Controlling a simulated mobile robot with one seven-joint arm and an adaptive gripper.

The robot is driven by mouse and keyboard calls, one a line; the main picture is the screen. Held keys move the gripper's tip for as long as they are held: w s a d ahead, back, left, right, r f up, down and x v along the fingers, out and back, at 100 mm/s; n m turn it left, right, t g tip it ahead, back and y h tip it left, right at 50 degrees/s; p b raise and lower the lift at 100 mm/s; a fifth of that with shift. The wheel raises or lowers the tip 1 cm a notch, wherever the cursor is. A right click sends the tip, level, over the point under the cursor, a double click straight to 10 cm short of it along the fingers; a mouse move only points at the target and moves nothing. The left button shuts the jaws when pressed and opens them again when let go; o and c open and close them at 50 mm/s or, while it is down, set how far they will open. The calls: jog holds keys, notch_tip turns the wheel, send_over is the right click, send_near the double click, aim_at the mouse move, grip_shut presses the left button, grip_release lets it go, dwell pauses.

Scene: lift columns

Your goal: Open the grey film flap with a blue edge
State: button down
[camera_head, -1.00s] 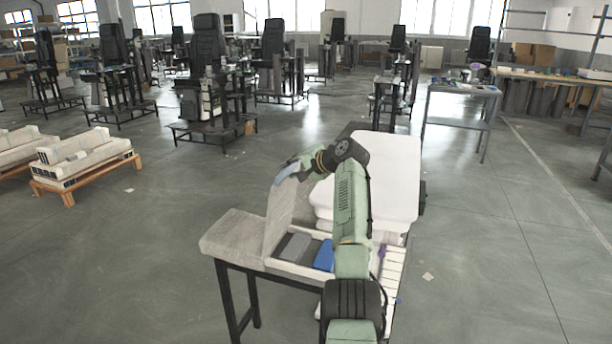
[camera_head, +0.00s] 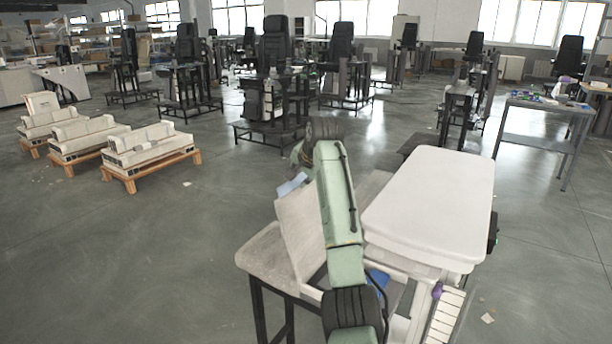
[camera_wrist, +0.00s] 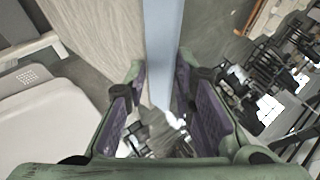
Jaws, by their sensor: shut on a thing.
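The grey film flap (camera_head: 300,227) stands raised in the head view, leaning a little to the left, above an open compartment. Its pale blue edge (camera_head: 292,184) is at the top. In the wrist view the blue edge (camera_wrist: 164,35) runs as a strip between the purple finger pads, with the grey sheet (camera_wrist: 105,45) beside it. My gripper (camera_wrist: 163,78) is shut on the blue edge. In the head view my arm hides much of the compartment and part of the flap.
A grey bench part (camera_head: 262,250) lies left of the flap. A blue item (camera_head: 378,279) shows inside the compartment. A large white padded slab (camera_head: 430,205) stands close on the right. Beige units on wooden pallets (camera_head: 150,165) are far left.

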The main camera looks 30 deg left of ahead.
jog(key=shift+d+f, duration=0.25)
jog(key=shift+f, duration=0.5)
jog(key=c, duration=1.8)
grip_release()
jog(key=shift+o, duration=0.2)
jog(key=shift+w+f, duration=0.1)
jog(key=shift+w, duration=0.05)
jog(key=shift+r, duration=0.3)
jog(key=v, duration=1.2)
jog(key=shift+a, duration=0.2)
